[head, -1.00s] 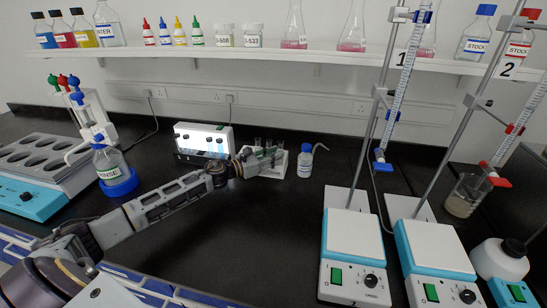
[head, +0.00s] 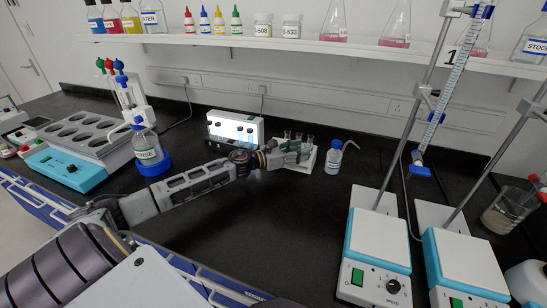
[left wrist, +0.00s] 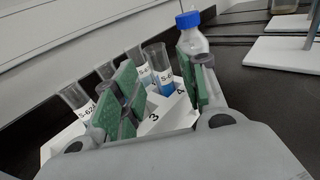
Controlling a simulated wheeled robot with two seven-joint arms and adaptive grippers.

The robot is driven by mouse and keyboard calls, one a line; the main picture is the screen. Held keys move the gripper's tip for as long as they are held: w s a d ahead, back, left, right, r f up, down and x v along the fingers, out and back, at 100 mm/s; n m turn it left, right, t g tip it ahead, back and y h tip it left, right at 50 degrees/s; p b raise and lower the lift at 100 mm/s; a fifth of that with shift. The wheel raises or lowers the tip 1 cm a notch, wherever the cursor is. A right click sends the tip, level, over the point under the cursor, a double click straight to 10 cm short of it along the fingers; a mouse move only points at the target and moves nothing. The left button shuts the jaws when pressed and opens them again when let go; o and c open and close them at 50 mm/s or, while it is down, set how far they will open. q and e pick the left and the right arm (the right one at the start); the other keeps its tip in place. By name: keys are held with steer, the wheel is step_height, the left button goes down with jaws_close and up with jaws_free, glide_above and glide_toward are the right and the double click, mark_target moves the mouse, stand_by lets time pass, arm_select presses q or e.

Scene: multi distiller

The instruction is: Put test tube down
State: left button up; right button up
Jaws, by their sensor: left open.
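A white test tube rack (head: 308,163) stands on the black bench near the wall. It fills the middle of the left wrist view (left wrist: 174,112), with slots numbered 3 and 4. Several glass test tubes stand upright in it, some with blue liquid; a labelled one (left wrist: 160,68) shows between my fingers. My left gripper (head: 303,148) is at the rack, its green-padded fingers apart (left wrist: 152,88). No tube is clearly clamped. The left finger hides parts of the tubes behind it. My right gripper is out of view.
A blue-capped wash bottle (head: 334,157) stands just right of the rack. A lit white box (head: 236,124) holding tubes is to the left. Stirrer plates (head: 378,245) with burette stands are on the right. A RINSE bottle (head: 148,150) stands left. The front middle bench is bare.

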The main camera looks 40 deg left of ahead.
arm_select(q)
steer(key=v, duration=1)
steer(key=shift+s, duration=0.2)
stand_by(1.1)
stand_by(0.6)
